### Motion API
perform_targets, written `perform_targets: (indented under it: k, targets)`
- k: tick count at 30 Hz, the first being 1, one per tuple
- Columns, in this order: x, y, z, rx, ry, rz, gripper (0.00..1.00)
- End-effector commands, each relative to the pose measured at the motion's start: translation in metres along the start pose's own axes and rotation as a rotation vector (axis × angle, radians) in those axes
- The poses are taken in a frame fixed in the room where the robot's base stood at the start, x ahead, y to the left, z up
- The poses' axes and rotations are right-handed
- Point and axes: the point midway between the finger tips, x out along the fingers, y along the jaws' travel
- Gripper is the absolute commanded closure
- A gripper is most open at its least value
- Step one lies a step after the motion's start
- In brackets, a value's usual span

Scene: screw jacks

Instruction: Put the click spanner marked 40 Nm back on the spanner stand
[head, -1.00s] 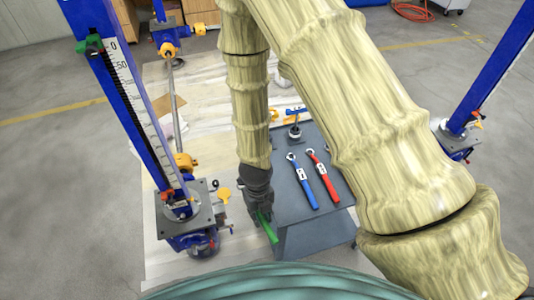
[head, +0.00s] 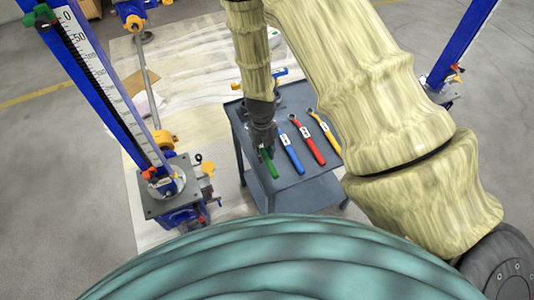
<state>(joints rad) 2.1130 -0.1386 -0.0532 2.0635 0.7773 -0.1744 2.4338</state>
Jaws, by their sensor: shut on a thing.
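My gripper (head: 262,142) is shut on the green spanner (head: 269,166) near the left side of the dark grey stand (head: 310,182). The green handle points toward the front, roughly in line with the other spanners. Its upper part is hidden by my gripper. I cannot tell whether it touches the stand top. A blue spanner (head: 291,154), a red spanner (head: 309,144) and a yellow spanner (head: 326,132) lie side by side to its right. Their labels are too small to read, so the 40 Nm mark is not legible.
A blue screw jack with a scale (head: 105,95) leans at the left, its grey base plate (head: 155,207) near the stand. Another blue jack (head: 455,50) stands at the right. My arm covers part of the stand's right side.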

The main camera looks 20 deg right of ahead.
Motion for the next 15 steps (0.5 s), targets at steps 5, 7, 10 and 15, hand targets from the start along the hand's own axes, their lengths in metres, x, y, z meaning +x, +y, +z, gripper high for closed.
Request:
perform_targets:
  k: [5, 7, 10, 15]
  targets:
    - [0.002, -0.017, 0.014, 0.002, -0.002, 0.0, 1.0]
    - [0.001, -0.019, 0.016, 0.002, -0.001, 0.0, 1.0]
    - [0.003, -0.02, 0.017, 0.002, 0.0, 0.001, 1.0]
    - [0.014, -0.02, 0.018, 0.001, 0.0, 0.0, 1.0]
